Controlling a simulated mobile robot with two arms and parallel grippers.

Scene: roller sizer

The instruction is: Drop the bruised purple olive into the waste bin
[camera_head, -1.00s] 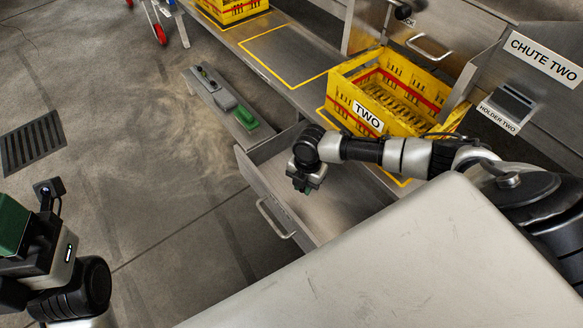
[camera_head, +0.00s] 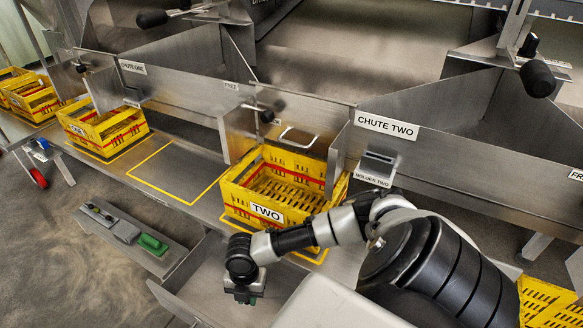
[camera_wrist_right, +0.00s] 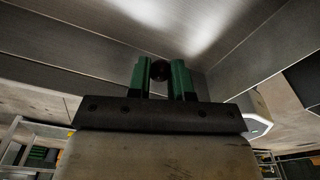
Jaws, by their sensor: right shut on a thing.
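My right gripper (camera_head: 243,297) hangs over an open metal drawer (camera_head: 203,284), at its right part in the head view. In the right wrist view its green fingers (camera_wrist_right: 161,66) are shut on a small dark round olive (camera_wrist_right: 160,71). The olive looks almost black there; its purple colour and bruise cannot be made out. Bare metal walls stand beyond the fingertips. The olive does not show in the head view. My left gripper is out of view. I see nothing labelled as a waste bin.
Yellow crate TWO (camera_head: 235,197) stands on the ledge behind my right arm, below the CHUTE TWO sign (camera_head: 387,126). A narrow metal ledge with a green block (camera_head: 152,244) lies left of the drawer. A pale surface (camera_head: 335,305) is at the bottom. Another yellow crate (camera_head: 103,128) stands further left.

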